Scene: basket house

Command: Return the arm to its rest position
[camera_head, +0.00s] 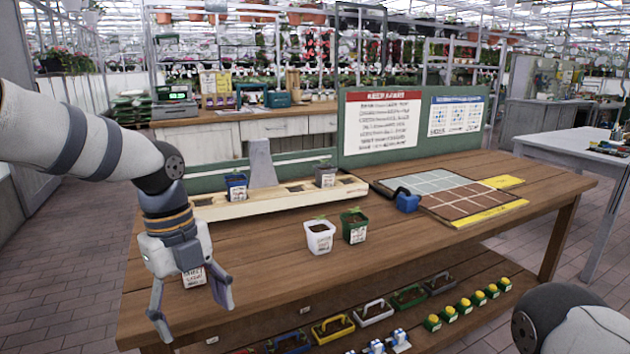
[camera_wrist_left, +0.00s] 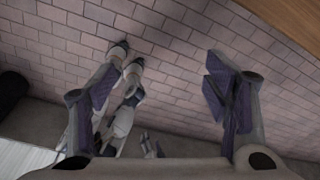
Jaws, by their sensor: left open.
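My left arm comes in from the left in the head view, and its gripper (camera_head: 194,316) hangs pointing down at the left front edge of the wooden workbench (camera_head: 265,262). The gripper is open, with its fingers spread and nothing between them. A small labelled pot (camera_head: 193,277) shows partly behind the gripper. My right arm shows only as a rounded white and dark link at the lower right, and its gripper is out of view.
A white pot (camera_head: 319,239) and a green pot (camera_head: 354,229) stand mid-bench. A long wooden tray (camera_head: 210,211) holds a blue pot (camera_head: 236,187) and a grey pot (camera_head: 325,176). A tile grid (camera_head: 450,193) lies right. The lower shelf holds several small items.

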